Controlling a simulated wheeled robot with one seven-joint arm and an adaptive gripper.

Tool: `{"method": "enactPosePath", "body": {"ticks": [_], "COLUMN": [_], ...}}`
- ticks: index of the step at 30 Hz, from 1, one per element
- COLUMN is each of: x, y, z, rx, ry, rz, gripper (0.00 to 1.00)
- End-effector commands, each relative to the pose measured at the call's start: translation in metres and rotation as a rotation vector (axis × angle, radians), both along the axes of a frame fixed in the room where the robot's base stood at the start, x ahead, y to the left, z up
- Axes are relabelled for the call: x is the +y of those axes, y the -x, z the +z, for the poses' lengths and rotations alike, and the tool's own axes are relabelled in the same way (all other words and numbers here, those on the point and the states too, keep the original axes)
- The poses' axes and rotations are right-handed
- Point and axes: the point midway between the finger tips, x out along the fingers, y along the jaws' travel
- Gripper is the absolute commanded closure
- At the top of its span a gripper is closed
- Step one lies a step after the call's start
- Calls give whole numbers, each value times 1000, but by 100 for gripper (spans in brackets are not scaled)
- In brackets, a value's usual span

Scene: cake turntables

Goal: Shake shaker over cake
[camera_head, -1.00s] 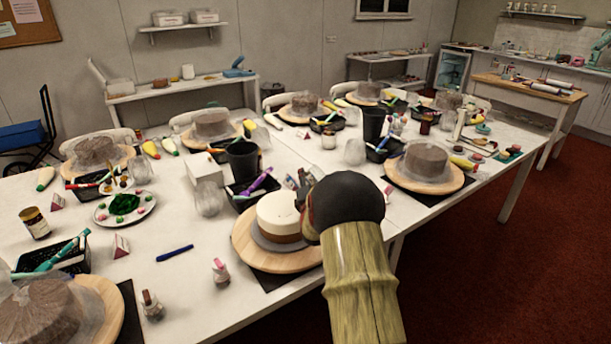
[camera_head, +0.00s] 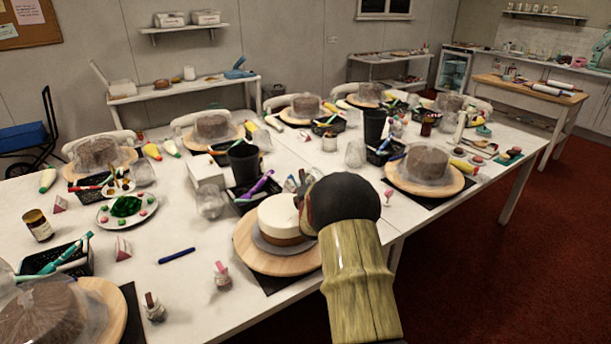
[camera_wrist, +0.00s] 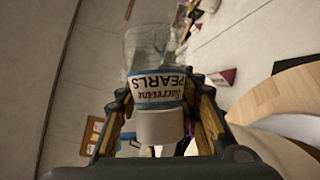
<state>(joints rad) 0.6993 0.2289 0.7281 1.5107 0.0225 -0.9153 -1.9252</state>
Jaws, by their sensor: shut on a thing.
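The shaker (camera_wrist: 158,90) is a clear jar with a blue-edged "Sucrevine PEARLS" label and a white cap. In the wrist view my gripper (camera_wrist: 158,108) is shut around it. The jar lies between the two fingers, with its cap toward the lower edge of the picture. The cake (camera_head: 278,214) has a white top and a brown lower band, and stands on a round wooden turntable (camera_head: 262,260) near the table's front edge. The turntable's edge (camera_wrist: 262,98) shows at right in the wrist view.
A black cup (camera_head: 243,163) and a black basket (camera_head: 250,192) with a purple tool stand behind the cake. A wrapped cake (camera_head: 424,163) on another turntable is to the right.

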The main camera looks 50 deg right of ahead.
Motion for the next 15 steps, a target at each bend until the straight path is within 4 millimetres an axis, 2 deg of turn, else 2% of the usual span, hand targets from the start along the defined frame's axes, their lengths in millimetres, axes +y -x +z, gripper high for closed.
{"method": "enactPosePath", "body": {"ticks": [15], "x": [7], "y": [-16], "z": [-3], "rx": [0], "ry": [0], "rz": [1], "gripper": [100]}}
